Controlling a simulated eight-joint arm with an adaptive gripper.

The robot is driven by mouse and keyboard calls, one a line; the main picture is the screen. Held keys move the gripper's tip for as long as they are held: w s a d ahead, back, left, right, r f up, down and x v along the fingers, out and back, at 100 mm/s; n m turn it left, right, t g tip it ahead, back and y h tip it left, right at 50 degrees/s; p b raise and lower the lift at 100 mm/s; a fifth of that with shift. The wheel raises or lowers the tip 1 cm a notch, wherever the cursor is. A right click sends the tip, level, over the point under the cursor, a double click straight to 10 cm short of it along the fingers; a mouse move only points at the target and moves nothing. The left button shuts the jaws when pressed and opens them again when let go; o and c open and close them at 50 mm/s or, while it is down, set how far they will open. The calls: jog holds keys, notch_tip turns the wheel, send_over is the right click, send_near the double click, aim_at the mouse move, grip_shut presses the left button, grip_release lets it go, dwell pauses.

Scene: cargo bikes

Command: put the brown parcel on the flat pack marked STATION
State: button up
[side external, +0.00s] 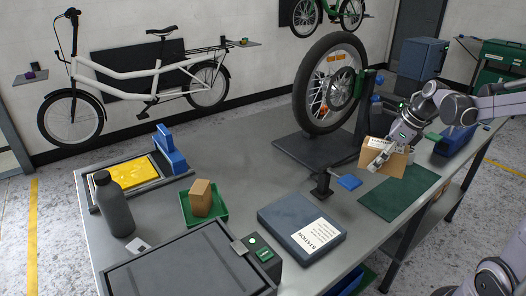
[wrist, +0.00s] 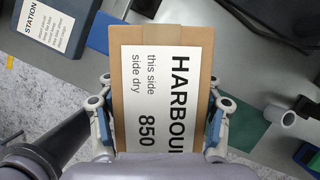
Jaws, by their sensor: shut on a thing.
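My gripper (side external: 384,148) is shut on a brown parcel (side external: 395,164). The parcel shows large in the wrist view (wrist: 118,45), between the two fingers, with a white label reading HARBOUR, "this side side dry" and 850. In the side view it appears held above the bench near the back edge of a green mat. The flat pack marked STATION (side external: 284,222) is dark blue-grey with a white label and lies flat at the bench's front middle. Its top looks bare. It also shows at the wrist view's upper left (wrist: 70,22), apart from the parcel.
A small clamp with a blue pad (side external: 349,182) stands between the parcel and the flat pack. A wheel (side external: 327,85) on a stand rises behind. The green mat (side external: 405,193) is bare. A green tray (side external: 221,216) with a brown box and a dark bottle (side external: 115,207) stand left.

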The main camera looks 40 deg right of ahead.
jog(key=w+a+n+y, duration=0.15)
jog(key=a+n, duration=0.25)
jog(key=a, duration=1)
send_over(290, 220)
jog(key=d, duration=0.1)
jog(key=shift+g, duration=0.4)
jog(key=f, duration=0.6)
jog(key=shift+s, duration=0.4)
jog(key=shift+f, duration=2)
jog(key=o, duration=1.8)
jog(key=shift+f, duration=0.15)
